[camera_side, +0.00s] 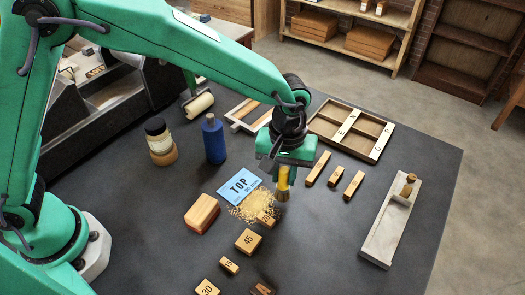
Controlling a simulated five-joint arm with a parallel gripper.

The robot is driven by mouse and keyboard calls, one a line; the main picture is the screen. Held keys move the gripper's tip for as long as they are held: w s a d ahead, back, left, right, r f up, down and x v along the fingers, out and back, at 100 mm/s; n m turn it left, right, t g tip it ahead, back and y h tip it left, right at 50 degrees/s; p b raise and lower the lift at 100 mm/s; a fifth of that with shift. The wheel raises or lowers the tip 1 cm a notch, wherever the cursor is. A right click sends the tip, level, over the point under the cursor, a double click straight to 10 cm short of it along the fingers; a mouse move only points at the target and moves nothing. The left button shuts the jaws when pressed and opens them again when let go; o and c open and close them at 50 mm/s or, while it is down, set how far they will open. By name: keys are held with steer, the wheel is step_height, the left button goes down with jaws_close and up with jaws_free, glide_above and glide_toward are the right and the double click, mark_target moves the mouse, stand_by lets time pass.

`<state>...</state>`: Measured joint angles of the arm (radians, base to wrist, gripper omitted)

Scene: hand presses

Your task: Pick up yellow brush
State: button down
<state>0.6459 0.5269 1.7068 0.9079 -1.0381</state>
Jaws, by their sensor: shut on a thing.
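The yellow brush (282,183) is upright below my gripper (284,169), near the middle of the dark table. Its yellow handle runs up between my fingers, and its brown bristle end points down. My gripper is shut on the handle. The bristle end is beside a pile of tan shavings (247,208). I cannot tell whether the bristles touch the table.
Several numbered blocks lie in front. A wooden frame (352,130) and a grey tray (385,232) are to the right.

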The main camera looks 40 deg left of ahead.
steer(key=shift+r, duration=0.85)
steer(key=s+d+r, duration=0.4)
steer(key=s+r, duration=0.3)
steer(key=s, duration=0.4)
steer(key=shift+d, duration=0.2)
steer(key=shift+w+d+f, duration=0.1)
steer(key=shift+w, duration=0.05)
